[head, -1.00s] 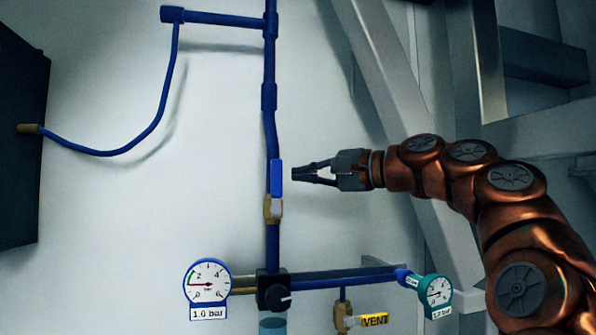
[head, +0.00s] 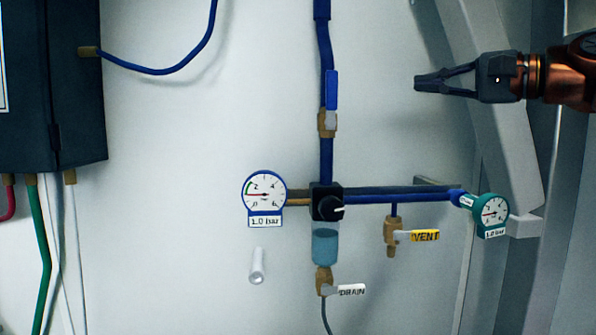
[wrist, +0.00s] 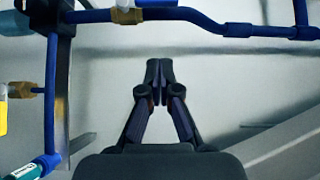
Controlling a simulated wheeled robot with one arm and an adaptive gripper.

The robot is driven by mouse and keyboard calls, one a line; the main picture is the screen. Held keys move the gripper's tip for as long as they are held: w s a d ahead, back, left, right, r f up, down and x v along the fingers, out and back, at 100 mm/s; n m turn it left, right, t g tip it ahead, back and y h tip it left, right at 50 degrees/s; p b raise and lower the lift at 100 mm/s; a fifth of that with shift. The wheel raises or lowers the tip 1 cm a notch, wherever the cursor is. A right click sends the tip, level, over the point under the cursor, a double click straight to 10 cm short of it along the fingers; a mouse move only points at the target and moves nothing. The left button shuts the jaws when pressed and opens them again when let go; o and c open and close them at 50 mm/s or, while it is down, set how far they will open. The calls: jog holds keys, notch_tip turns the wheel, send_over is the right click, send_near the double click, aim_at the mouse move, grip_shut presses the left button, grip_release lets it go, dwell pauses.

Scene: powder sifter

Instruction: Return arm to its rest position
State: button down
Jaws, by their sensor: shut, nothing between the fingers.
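My gripper (head: 418,83) is at the upper right in the head view, pointing left, with my copper-coloured arm behind it. In the wrist view its fingertips (wrist: 159,72) meet, and nothing is between them. It is apart from the blue-handled valve (head: 329,120) on the vertical blue pipe, which stands to its left. The blue handle is upright, in line with the pipe. The rest of my arm is out of the frame on the right.
A left gauge (head: 264,192) and a teal gauge (head: 490,212) flank a black regulator (head: 326,202). The VENT valve (head: 393,236) and DRAIN valve (head: 324,280) are below. A dark cabinet (head: 70,90) is at left. Grey struts (head: 490,120) stand behind my gripper.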

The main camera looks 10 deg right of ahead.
jog(key=w+a+f+n+g+h, duration=0.15)
jog(key=a+f+n+g, duration=0.4)
jog(key=a+f, duration=1.3)
jog(key=s+a+f+n+g+h, duration=0.1)
jog(key=s+a+f+g, duration=0.2)
jog(key=f, duration=0.5)
jog(key=s+a+f+g+h, duration=0.2)
jog(key=s+a+f, duration=0.1)
jog(key=f, duration=0.5)
jog(key=s+d+f+n+g+h, duration=0.2)
jog(key=s+d+f+h, duration=0.1)
jog(key=s+f, duration=0.7)
jog(key=s+d+f+n+g+h, duration=0.2)
jog(key=s+d+f+g+h, duration=0.1)
jog(key=s+f, duration=0.8)
notch_tip(320, 180, down, 2)
jog(key=shift+s+d+f+g, duration=0.15)
jog(key=shift+d+g, duration=0.2)
jog(key=shift+d, duration=0.55)
